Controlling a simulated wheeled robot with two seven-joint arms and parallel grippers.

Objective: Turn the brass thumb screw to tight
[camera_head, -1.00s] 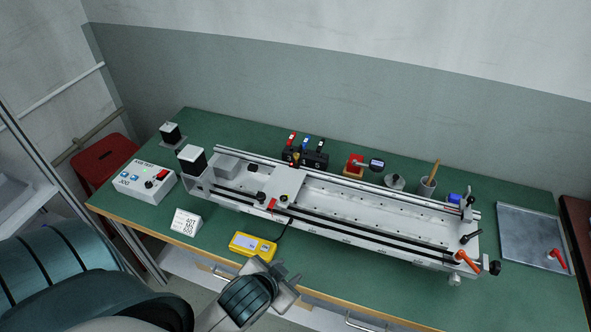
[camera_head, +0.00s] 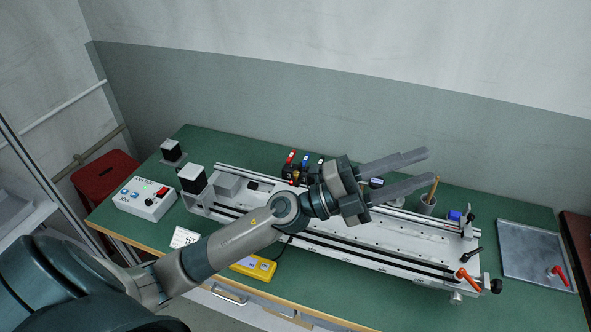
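The long pale gantry (camera_head: 400,239) with its two rails lies across the green bench. My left arm reaches in from the left and crosses over its left half, covering the carriage there. I cannot make out the brass thumb screw; the carriage where it may sit is behind my arm. My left gripper (camera_head: 430,168) is raised above the gantry's back rail, pointing right. Its two long fingers are spread apart with nothing between them. My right gripper is not in view.
A control box (camera_head: 146,200) stands at the left. A yellow meter (camera_head: 255,267) lies at the front edge. A cup with a wooden handle (camera_head: 427,204) stands behind the gantry. An orange-red lever (camera_head: 468,280) sticks out at its right end. A metal tray (camera_head: 535,252) lies at the right.

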